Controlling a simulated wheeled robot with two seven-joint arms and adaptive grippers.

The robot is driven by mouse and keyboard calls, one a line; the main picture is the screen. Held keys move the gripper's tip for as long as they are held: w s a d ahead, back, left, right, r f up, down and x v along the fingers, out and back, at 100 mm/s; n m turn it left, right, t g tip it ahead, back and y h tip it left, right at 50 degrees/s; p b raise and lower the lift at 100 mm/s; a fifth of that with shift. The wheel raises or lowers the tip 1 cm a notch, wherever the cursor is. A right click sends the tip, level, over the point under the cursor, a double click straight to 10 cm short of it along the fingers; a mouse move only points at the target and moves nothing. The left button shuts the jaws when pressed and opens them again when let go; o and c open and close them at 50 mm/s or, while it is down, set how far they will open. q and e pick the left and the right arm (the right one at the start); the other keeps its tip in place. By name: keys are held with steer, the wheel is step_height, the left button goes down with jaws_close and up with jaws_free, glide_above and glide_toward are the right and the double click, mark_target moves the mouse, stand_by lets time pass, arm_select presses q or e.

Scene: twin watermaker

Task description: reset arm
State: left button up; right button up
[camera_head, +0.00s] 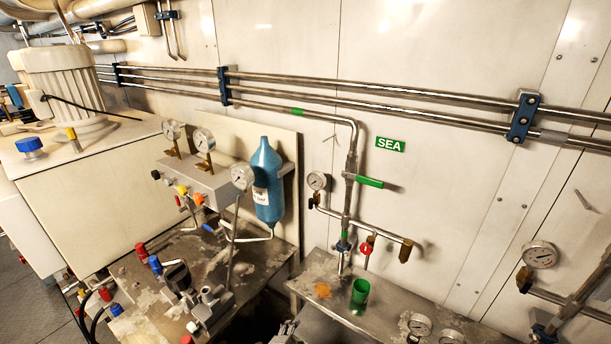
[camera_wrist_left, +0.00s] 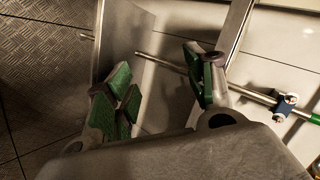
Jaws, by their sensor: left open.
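My left gripper (camera_wrist_left: 162,90) shows in the left wrist view with its green-padded fingers spread wide apart. Nothing is between the fingers. Behind them are a flat pale panel, a thin metal pipe and a dark textured floor. In the head view, a small grey part at the bottom edge may be part of my arm, but I cannot tell. My right gripper is in neither view.
Steel pipes (camera_head: 400,88) cross the wall. A white cabinet (camera_head: 90,175) is at the left.

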arm_select(q)
steer(key=s+a+f+n+g+y, duration=0.1)
steer(key=s+a+f+n, duration=0.1)
steer(key=s+a+f, duration=0.5)
steer(key=s+a+f+n+g+y+b, duration=0.1)
steer(key=s+a+f+n+g, duration=0.2)
steer(key=f, duration=0.5)
steer(key=s+a+f+n, duration=0.2)
steer(key=s+a+f, duration=0.2)
steer(key=s+f, duration=0.35)
steer(key=s+a+f+n+g, duration=0.1)
steer(key=s+f, duration=0.3)
steer(key=s, duration=0.5)
steer(key=s+a+f+n+g+y+b, duration=0.1)
steer(key=s+a+f+n, duration=0.3)
steer(key=s, duration=0.6)
steer(key=s+a+f+n+g, duration=0.3)
steer(key=s+f, duration=0.2)
steer(key=s, duration=0.4)
steer(key=shift+s+f+y, duration=0.2)
steer(key=shift+s+y, duration=0.1)
steer(key=shift+s, duration=0.05)
